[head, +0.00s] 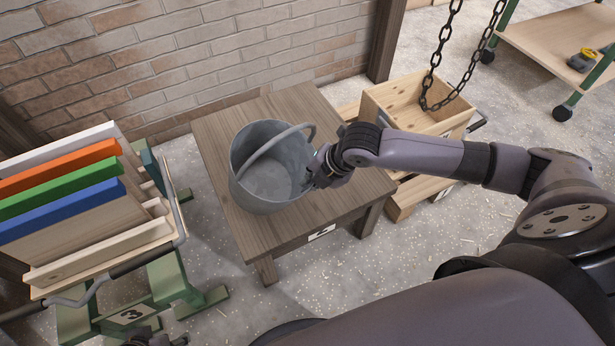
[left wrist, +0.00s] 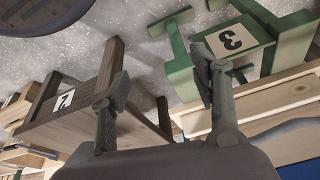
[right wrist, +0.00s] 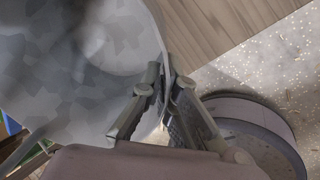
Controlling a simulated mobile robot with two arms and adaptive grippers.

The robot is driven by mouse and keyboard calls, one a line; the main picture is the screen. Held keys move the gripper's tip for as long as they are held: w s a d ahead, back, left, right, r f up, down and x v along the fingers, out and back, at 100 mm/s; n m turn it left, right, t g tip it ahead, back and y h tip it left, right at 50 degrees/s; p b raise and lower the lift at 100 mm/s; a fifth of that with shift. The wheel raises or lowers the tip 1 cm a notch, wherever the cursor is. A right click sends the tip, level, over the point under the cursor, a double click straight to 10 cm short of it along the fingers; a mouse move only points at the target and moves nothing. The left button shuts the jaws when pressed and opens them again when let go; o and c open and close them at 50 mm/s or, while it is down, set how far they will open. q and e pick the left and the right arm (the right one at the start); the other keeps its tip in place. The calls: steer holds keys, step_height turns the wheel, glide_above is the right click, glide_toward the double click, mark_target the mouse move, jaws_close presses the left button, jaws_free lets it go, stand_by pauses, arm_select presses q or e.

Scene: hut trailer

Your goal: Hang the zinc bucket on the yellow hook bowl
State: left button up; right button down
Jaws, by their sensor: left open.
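The grey zinc bucket (head: 262,190) stands on the small wooden table (head: 222,120), its bail handle (head: 275,140) raised at a slant across its mouth. My right gripper (head: 322,168) is at the bucket's right rim. In the right wrist view the bucket (right wrist: 70,75) fills the left side, and the fingers of my right gripper (right wrist: 168,82) straddle its wall, closed on it. My left gripper (left wrist: 160,85) is open and empty, low beside the green-legged rack; only a bit of it shows at the head view's bottom edge. I see no yellow hook bowl.
A black chain (head: 437,60) hangs in a loop over a wooden crate (head: 385,95) right of the table. A rack with coloured boards (head: 60,185) stands at left. A brick wall (head: 200,45) closes the back. A green-framed cart (head: 550,40) is at upper right.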

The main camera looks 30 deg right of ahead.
steer(key=shift+s+r+p, duration=0.5)
steer(key=shift+r+p, duration=0.15)
steer(key=shift+p, duration=0.05)
arm_select(q)
step_height(320, 180, down, 12)
steer(key=p, duration=0.2)
steer(key=shift+s+f+g+p, duration=0.15)
steer(key=shift+f+g+p, duration=0.15)
steer(key=shift+g, duration=0.1)
arm_select(e)
steer(key=shift+s+r, duration=0.75)
steer(key=shift+s, duration=0.3)
arm_select(q)
steer(key=shift+d+r, duration=0.1)
